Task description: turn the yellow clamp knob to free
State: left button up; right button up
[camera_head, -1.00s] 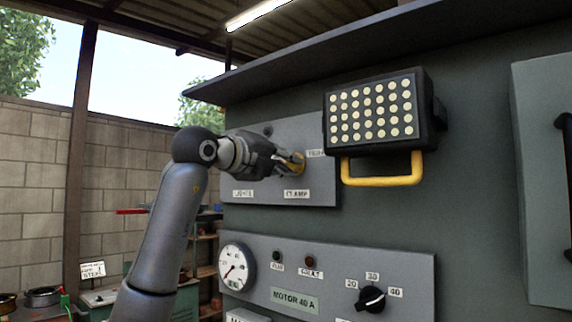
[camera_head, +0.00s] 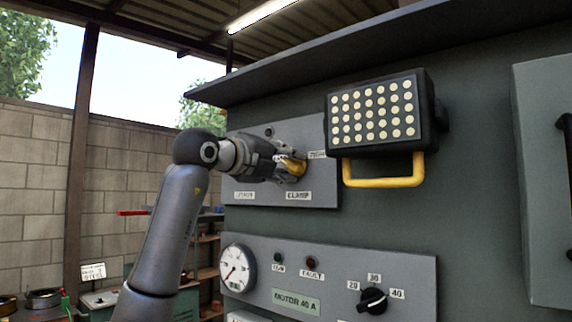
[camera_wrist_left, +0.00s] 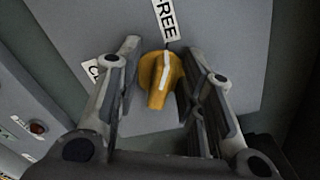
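The yellow clamp knob (camera_head: 297,167) is on the upper grey panel (camera_head: 318,184), above the CLAMP label (camera_head: 298,196). In the left wrist view the yellow knob (camera_wrist_left: 158,82) has a white line aimed towards the FREE label (camera_wrist_left: 166,20). My left gripper (camera_head: 293,166) is at the knob. In the wrist view its fingers (camera_wrist_left: 162,58) stand apart, one on each side of the knob. A gap shows on the left; the right finger is close, and I cannot tell if it touches. My right gripper is not in view.
A lamp (camera_head: 374,113) with a yellow handle (camera_head: 383,182) juts out just right of the upper panel. Below is a motor panel (camera_head: 330,262) with a gauge (camera_head: 237,269) and a black dial (camera_head: 372,300). A ledge (camera_head: 330,50) overhangs above.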

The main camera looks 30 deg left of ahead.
pick_arm(q)
jog(key=shift+s, duration=0.1)
jog(key=s, duration=1.1)
jog(key=shift+s+a, duration=0.4)
jog(key=shift+a, duration=0.05)
